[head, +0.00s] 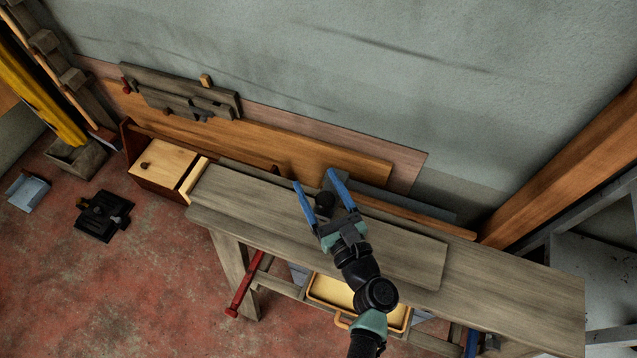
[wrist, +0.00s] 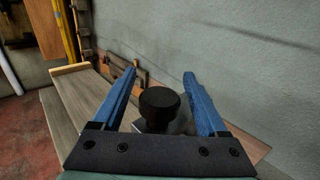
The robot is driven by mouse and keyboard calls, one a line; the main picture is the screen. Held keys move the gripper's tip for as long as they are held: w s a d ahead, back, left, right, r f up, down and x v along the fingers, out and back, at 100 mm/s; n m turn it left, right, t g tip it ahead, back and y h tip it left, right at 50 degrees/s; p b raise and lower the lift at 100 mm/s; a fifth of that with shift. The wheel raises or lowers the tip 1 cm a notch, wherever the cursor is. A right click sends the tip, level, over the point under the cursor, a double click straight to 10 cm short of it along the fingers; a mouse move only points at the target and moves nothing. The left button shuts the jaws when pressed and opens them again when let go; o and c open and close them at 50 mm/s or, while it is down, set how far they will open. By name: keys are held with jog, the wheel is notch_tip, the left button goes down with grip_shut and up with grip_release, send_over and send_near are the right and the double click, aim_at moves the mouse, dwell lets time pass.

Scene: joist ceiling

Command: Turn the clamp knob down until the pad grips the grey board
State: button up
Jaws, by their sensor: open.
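The black round clamp knob (head: 325,199) stands over the workbench between the two blue fingers of my gripper (head: 313,179). In the wrist view the knob (wrist: 160,101) sits centrally between the fingers (wrist: 160,74), with a gap on both sides. My gripper is open and appears not to touch the knob. A long grey-brown board (head: 400,252) lies on the bench top beneath my gripper, and it also shows in the wrist view (wrist: 84,97). The pad and most of the clamp are hidden under the knob and fingers, so I cannot tell whether the pad touches the board.
The bench top (head: 540,295) is bare at right. A wooden box with a light lid (head: 162,164) stands left of the bench. Planks (head: 290,155) lean against the wall behind. A yellow tray (head: 330,290) sits below, and a black object (head: 104,215) lies on the floor.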

jog(key=shift+c, duration=0.3)
grip_shut()
jog(key=shift+h, duration=0.3)
